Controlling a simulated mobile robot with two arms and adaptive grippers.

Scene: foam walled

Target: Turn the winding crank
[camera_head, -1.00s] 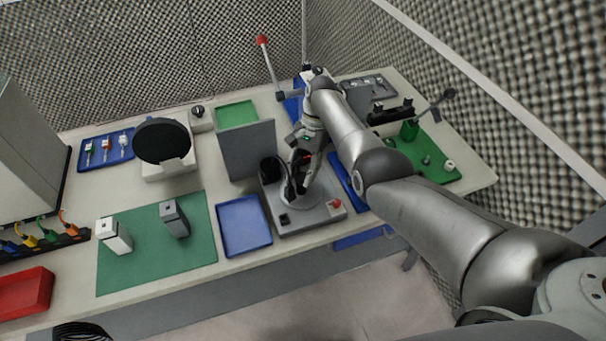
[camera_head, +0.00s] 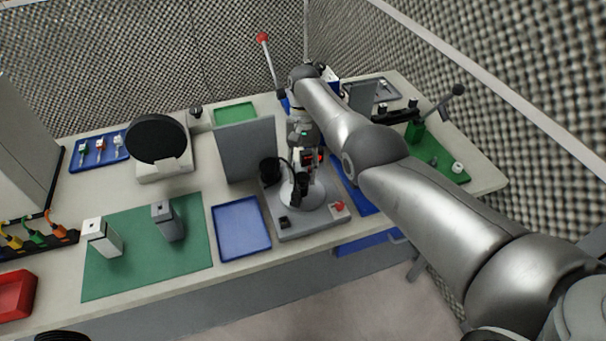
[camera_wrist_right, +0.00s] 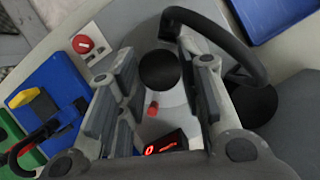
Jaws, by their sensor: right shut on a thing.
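The winding unit is a grey box (camera_head: 310,227) on the bench with a pale round disc (camera_head: 318,198) on top. My right gripper (camera_head: 299,192) is over the disc, pointing down. In the right wrist view its fingers (camera_wrist_right: 163,80) are on both sides of a round black knob (camera_wrist_right: 158,70), which I take as the crank's grip, and they are shut on it. The crank's arm is mostly hidden by the gripper. A small red peg (camera_wrist_right: 153,108) and a lit red display (camera_wrist_right: 165,144) show nearby. My left gripper is not in view.
A black cylinder (camera_head: 269,171) with a curved black bar stands beside the disc. A red button (camera_head: 339,206) is on the box's right corner. A grey upright panel (camera_head: 246,150) stands behind left, and a blue tray (camera_head: 241,227) lies to the left.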

